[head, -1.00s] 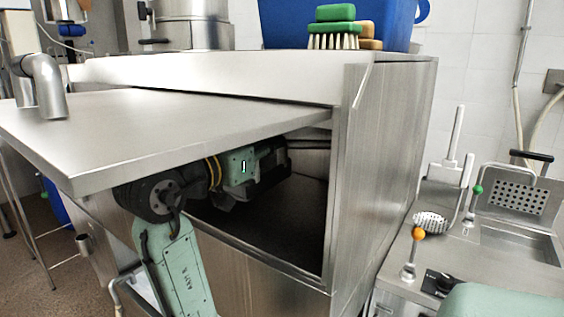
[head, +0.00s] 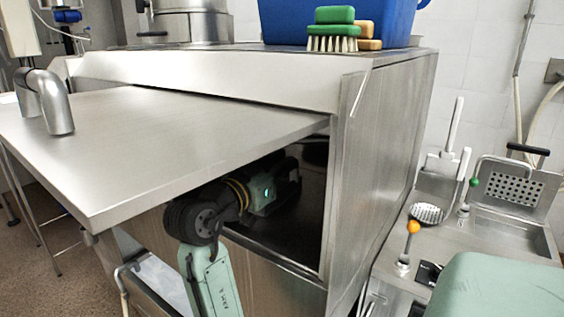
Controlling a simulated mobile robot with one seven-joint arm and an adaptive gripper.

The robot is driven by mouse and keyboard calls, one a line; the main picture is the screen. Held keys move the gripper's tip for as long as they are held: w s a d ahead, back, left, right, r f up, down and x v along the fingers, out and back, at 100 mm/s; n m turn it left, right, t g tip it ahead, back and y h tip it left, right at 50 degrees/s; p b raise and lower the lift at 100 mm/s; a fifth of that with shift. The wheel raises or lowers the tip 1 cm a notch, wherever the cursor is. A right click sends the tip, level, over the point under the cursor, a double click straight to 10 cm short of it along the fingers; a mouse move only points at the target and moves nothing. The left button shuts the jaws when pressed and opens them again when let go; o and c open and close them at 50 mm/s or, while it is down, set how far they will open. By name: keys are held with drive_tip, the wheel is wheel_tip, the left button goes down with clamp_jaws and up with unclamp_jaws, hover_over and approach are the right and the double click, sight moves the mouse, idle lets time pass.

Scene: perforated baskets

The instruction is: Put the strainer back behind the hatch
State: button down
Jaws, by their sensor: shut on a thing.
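The hatch (head: 170,150) is a broad steel flap, standing open and roughly level, with a bent tube handle (head: 58,105) on top. Below it is the dark opening of the steel cabinet (head: 383,160). My arm reaches under the flap into this opening. My gripper (head: 288,184) is only partly seen as a dark shape in the shadow inside, near the opening's right side. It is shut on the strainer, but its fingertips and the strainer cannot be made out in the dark.
The flap's front edge hangs close above my arm, and the opening's lower sill runs just beneath it. A blue bin (head: 285,25) and brushes (head: 333,38) sit on top. At right, a counter holds a perforated basket (head: 515,187) and a skimmer (head: 428,213).

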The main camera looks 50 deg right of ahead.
drive_tip(key=c, duration=1.5)
unclamp_jaws()
drive_tip(key=a+b, duration=0.1)
drive_tip(key=a, duration=0.3)
drive_tip(key=a+b, duration=0.1)
drive_tip(key=a, duration=0.3)
drive_tip(key=s+a+b, duration=0.1)
drive_tip(key=a+b, duration=0.1)
drive_tip(key=a, duration=0.2)
